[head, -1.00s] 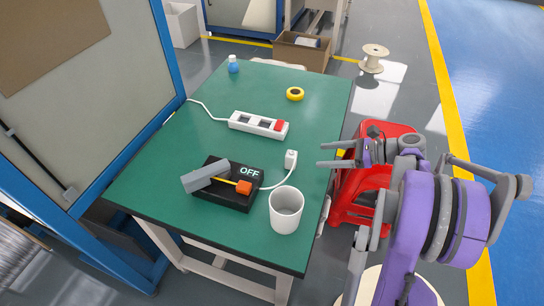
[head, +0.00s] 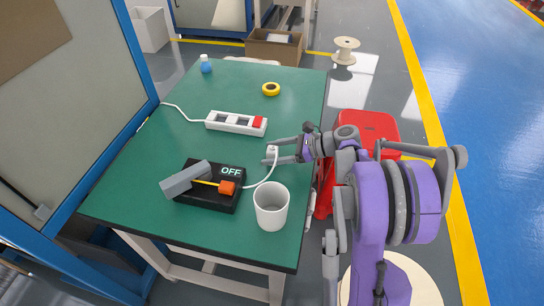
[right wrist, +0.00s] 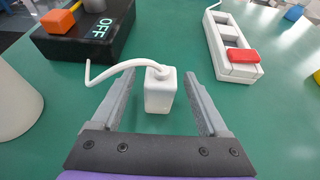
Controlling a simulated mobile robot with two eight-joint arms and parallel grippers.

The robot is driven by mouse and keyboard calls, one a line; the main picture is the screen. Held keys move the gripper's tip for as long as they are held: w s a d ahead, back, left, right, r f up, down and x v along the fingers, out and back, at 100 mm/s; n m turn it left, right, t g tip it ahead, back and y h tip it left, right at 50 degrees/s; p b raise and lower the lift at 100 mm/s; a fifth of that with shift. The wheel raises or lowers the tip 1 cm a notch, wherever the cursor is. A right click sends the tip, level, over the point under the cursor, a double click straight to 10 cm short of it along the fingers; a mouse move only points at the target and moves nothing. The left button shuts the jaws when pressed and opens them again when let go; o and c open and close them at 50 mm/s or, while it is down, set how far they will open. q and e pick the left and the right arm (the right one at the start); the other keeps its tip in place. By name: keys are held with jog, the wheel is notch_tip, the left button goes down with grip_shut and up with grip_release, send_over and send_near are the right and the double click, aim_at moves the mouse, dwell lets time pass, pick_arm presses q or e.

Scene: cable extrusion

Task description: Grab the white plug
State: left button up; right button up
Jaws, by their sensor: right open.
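The white plug (head: 272,152) stands on the green table, with its white cable running to the black switch box. In the right wrist view the white plug (right wrist: 160,92) is between the two fingers, with a gap on each side. My right gripper (head: 270,151) is open around the plug, its fingers pointing left in the head view. The gripper also shows in the right wrist view (right wrist: 158,95). My left gripper is not in view.
The black switch box (head: 208,200) marked OFF and a white cup (head: 271,207) stand nearby. A white power strip (head: 236,123) with a red switch lies behind. Yellow tape (head: 271,89) and a small blue bottle (head: 206,65) are farther back on the green table (head: 165,150).

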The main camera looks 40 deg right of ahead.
jog(key=shift+w, duration=0.1)
grip_shut()
dwell(0.3)
jog(key=shift+r, duration=0.1)
